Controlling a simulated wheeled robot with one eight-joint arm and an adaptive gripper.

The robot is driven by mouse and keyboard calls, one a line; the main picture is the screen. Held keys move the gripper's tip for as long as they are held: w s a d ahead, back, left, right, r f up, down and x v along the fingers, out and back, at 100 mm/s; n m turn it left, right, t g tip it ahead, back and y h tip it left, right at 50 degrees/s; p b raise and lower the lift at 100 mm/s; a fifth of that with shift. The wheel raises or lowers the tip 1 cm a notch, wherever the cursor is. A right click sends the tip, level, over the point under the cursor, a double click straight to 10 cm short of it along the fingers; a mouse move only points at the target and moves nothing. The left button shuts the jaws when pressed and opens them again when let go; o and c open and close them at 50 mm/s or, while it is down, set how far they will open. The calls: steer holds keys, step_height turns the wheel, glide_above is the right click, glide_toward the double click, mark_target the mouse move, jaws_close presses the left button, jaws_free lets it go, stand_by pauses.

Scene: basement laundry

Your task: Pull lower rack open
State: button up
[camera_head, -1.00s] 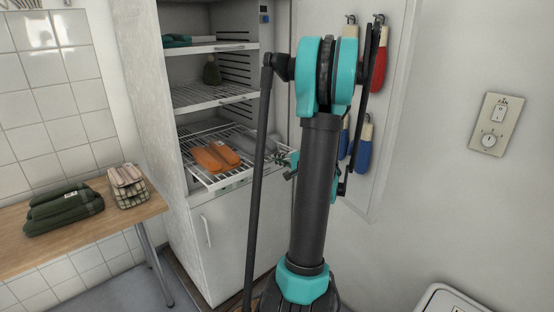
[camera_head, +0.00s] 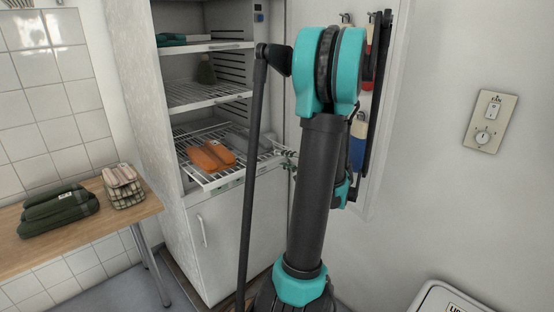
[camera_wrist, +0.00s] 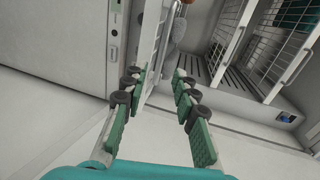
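The lower rack (camera_head: 207,178) is a white wire shelf in the open cabinet. It sticks out past the cabinet front, with orange folded cloths (camera_head: 208,156) and a grey item (camera_head: 247,143) on it. My gripper (camera_head: 289,159) is at the right front corner of the rack, partly hidden behind my arm. In the wrist view my gripper (camera_wrist: 158,80) has its two green-padded fingers spread apart. The rack's white edge (camera_wrist: 150,45) runs close to the left fingertip; whether they touch is unclear. Nothing is clearly pinched between the fingers.
Upper shelves (camera_head: 200,95) hold a dark item and teal cloths (camera_head: 171,40). The closed lower door (camera_head: 222,245) is below the rack. A wooden table (camera_head: 85,228) with green towels (camera_head: 58,210) stands left.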

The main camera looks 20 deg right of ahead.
steer(key=v, duration=0.5)
stand_by(0.4)
steer(key=s+a+f+n+g, duration=0.2)
steer(key=a+f+n+g, duration=0.15)
steer(key=a, duration=0.65)
steer(key=s+a+f+n+g, duration=0.3)
steer(key=a+f+g, duration=0.15)
steer(key=a, duration=0.45)
steer(key=s+a+f+n+g+h, duration=0.1)
steer(key=s+a+f+n+h, duration=0.1)
steer(key=s, duration=0.4)
steer(key=s+a+f+n+g+h, duration=0.1)
steer(key=s+a+f+n+h, duration=0.1)
steer(key=s+f+n, duration=0.3)
steer(key=shift+s+a+n+g+h, duration=0.3)
steer(key=shift+s+a+n+h, duration=0.15)
steer(key=shift+s+a, duration=0.3)
